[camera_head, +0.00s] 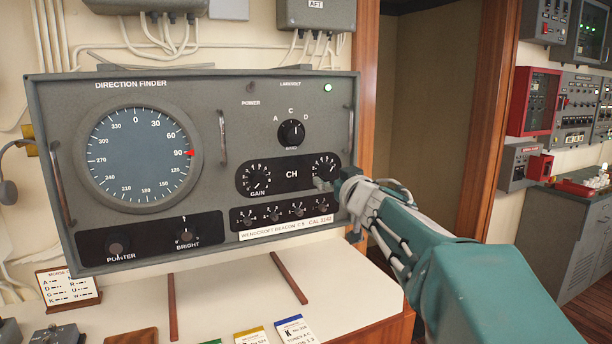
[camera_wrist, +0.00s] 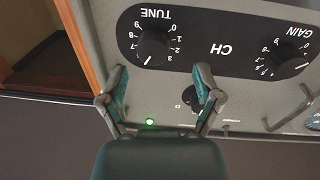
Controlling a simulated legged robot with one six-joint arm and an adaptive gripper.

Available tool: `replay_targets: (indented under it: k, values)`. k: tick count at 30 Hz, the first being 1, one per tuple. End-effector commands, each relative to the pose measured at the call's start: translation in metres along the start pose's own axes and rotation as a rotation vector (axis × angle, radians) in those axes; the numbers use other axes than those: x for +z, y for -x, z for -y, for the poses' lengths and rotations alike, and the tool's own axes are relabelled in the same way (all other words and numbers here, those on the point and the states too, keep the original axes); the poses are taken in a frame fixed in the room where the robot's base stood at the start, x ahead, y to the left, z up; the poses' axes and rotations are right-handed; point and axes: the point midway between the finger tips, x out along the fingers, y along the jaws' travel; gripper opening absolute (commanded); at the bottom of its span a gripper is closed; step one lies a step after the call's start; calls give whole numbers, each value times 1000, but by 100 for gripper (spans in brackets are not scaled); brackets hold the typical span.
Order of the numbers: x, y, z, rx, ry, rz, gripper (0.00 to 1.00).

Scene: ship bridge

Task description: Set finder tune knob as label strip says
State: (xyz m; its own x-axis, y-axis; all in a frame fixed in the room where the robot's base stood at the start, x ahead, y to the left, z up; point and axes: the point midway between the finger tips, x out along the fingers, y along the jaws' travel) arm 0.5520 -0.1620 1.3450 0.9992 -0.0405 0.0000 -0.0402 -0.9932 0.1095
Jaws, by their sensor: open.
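The direction finder (camera_head: 230,88) is a grey wall panel. Its black TUNE knob (camera_wrist: 153,47) shows upside down in the wrist view, with digits around it. Its white mark points low and slightly left there; the exact digit is unclear. In the head view the tune dial (camera_head: 325,163) is partly hidden by my gripper.
The GAIN knob (camera_head: 256,179) is left of CH, and the band knob (camera_head: 291,132) is above. Small knobs (camera_head: 298,209) sit between the dials and the strip. Metal handles (camera_head: 222,137) stick out from the panel. A desk with cards (camera_head: 295,330) lies below.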

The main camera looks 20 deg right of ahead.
Motion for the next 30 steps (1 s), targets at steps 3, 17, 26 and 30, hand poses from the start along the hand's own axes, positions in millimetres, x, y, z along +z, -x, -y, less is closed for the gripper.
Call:
replay_targets:
  k: [3,17,26,30]
  values:
    - [3,-18,-6,0,-4,2,83]
    - [2,-32,-7,2,-3,1,78]
    - [2,-32,-6,-1,-3,0,0]
    - [2,-32,-6,-3,17,-3,0]
